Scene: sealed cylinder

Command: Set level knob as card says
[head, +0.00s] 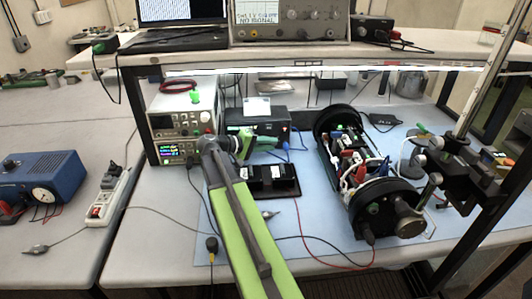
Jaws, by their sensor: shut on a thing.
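A white card (257,106) stands on top of a black instrument box (272,127) under the shelf. Its writing is too small to read. My gripper (246,143) is at the left part of this box's front face. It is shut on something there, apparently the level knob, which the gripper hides. The knob's pointer and scale cannot be made out. A small green light shows on the right of the box's front.
A bench supply with lit displays (182,127) stands left of my gripper. A black tray (270,181) lies in front of the box. An opened cylinder (352,160) with wiring and a clamp stand (465,165) are at right. Loose cables cross the blue mat (310,215).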

